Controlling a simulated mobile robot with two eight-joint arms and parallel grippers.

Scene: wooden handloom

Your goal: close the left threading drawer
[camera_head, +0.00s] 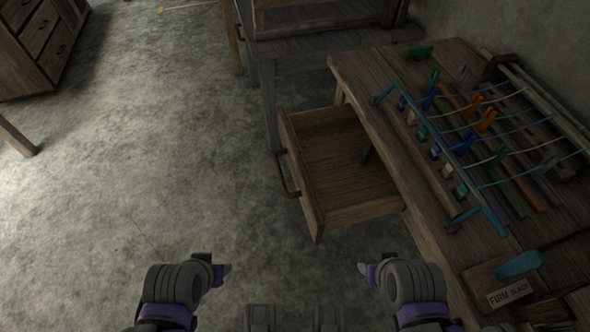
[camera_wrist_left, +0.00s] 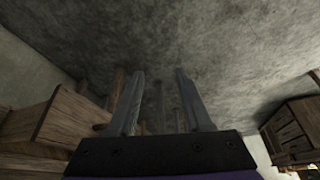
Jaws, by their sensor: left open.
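The wooden drawer (camera_head: 304,180) is pulled out from the left side of the worktable (camera_head: 345,68) in the head view. Its inside looks empty. Its front faces left and carries a dark bar handle (camera_head: 283,178). My left gripper (camera_head: 226,268) is below and left of the drawer in the picture, apart from it. In the left wrist view its two fingers (camera_wrist_left: 160,73) are spread with nothing between them. My right gripper (camera_head: 364,268) is below the drawer in the head view; its finger opening is hidden. A wooden box-like part (camera_wrist_left: 58,118) shows at the left of the wrist view.
The worktable carries a blue frame (camera_head: 484,208) with coloured clips and threads, and a "FIRM / SLACK" label (camera_head: 508,293). A wooden bench (camera_head: 310,47) stands behind the drawer. A chest of drawers (camera_head: 38,45) is at the far left. The floor left of the drawer is clear.

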